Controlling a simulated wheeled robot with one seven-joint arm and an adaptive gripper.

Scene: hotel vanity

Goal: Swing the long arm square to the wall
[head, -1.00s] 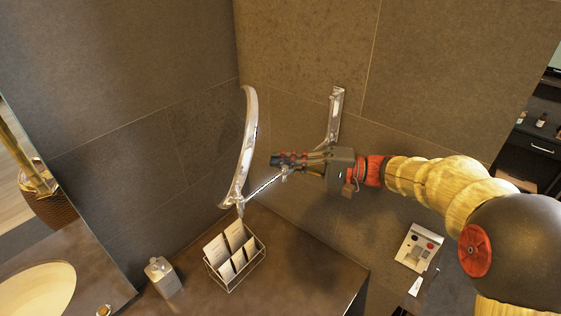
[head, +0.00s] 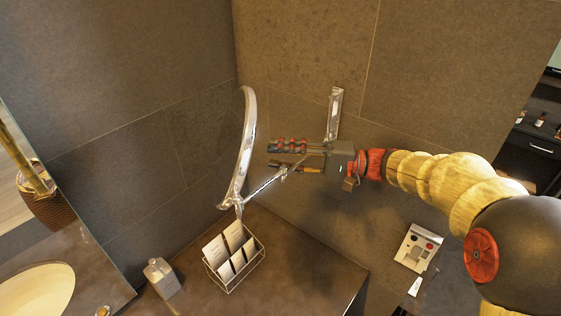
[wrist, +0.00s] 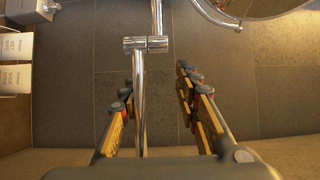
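A chrome wall mirror (head: 246,150), seen nearly edge-on in the head view, hangs from a thin chrome arm (head: 265,187) that runs to a wall bracket (head: 335,115). In the wrist view the long arm (wrist: 140,95) runs up between my fingers, closer to the left one, to a joint (wrist: 145,43). The mirror's rim (wrist: 225,22) shows at the upper right there. My gripper (head: 272,155) is open, its fingers spread in front of the bracket; it also shows in the wrist view (wrist: 155,85). I cannot tell whether a finger touches the arm.
A wire rack with white cards (head: 232,258) and a grey dispenser (head: 162,277) stand on the counter (head: 290,270) below the mirror. A basin (head: 40,290) is at the lower left. A white panel with buttons (head: 416,247) is at the right. The tiled walls meet behind the mirror.

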